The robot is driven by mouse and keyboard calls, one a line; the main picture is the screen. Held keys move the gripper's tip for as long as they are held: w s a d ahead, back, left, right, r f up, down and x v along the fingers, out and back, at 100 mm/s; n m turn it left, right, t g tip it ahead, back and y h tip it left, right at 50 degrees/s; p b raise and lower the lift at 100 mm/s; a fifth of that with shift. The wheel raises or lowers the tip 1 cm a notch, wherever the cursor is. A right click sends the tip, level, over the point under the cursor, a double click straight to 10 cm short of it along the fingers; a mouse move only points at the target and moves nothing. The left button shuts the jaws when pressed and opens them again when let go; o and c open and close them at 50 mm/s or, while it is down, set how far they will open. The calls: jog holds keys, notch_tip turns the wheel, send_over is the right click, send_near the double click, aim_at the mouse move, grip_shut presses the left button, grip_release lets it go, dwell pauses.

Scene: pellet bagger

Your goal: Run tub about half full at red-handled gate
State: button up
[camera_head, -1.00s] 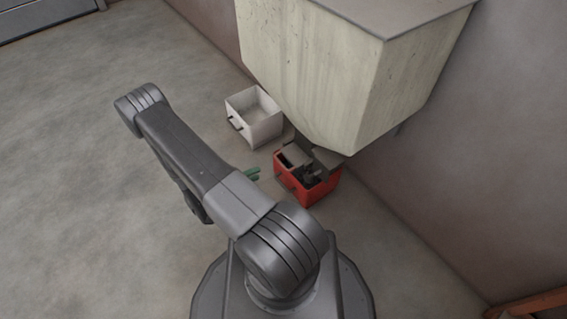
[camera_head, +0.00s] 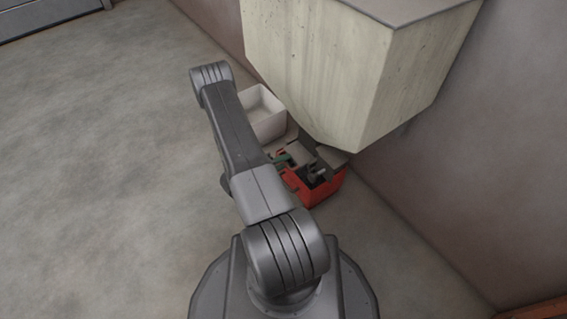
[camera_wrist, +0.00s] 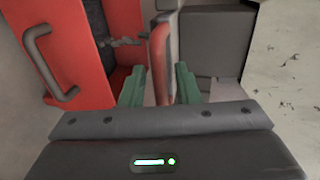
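The red tub (camera_head: 328,190) stands on the floor under the pale hopper (camera_head: 350,85). In the wrist view, the tub (camera_wrist: 68,48) is at upper left with its bar handle towards me. The gate's red handle (camera_wrist: 161,50) stands upright between the green fingers of my gripper (camera_wrist: 160,84). The fingers are apart, with a gap on the left side of the handle; the right finger is close to it. In the head view, my gripper (camera_head: 283,158) is beside the tub, mostly behind my arm. The fill level in the tub cannot be made out.
A white tub (camera_head: 264,108) stands behind the red one, partly covered by my arm. A grey block (camera_wrist: 215,45) is right of the handle in the wrist view. Walls close the right side; the floor at left (camera_head: 100,170) is clear. An orange-red object (camera_head: 535,309) shows at lower right.

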jog(key=shift+d, duration=0.1)
jog(key=shift+c, duration=0.4)
grip_shut()
jog(key=x, duration=0.3)
jog(key=shift+w+d+r+b, duration=0.3)
jog(key=shift+w+b, duration=0.05)
jog(key=shift+o, duration=0.4)
grip_release()
jog(key=shift+d, duration=0.15)
jog(key=p+v, duration=0.3)
jog(key=v, duration=1)
jog(key=shift+s+a, duration=0.15)
jog(key=shift+a, duration=0.15)
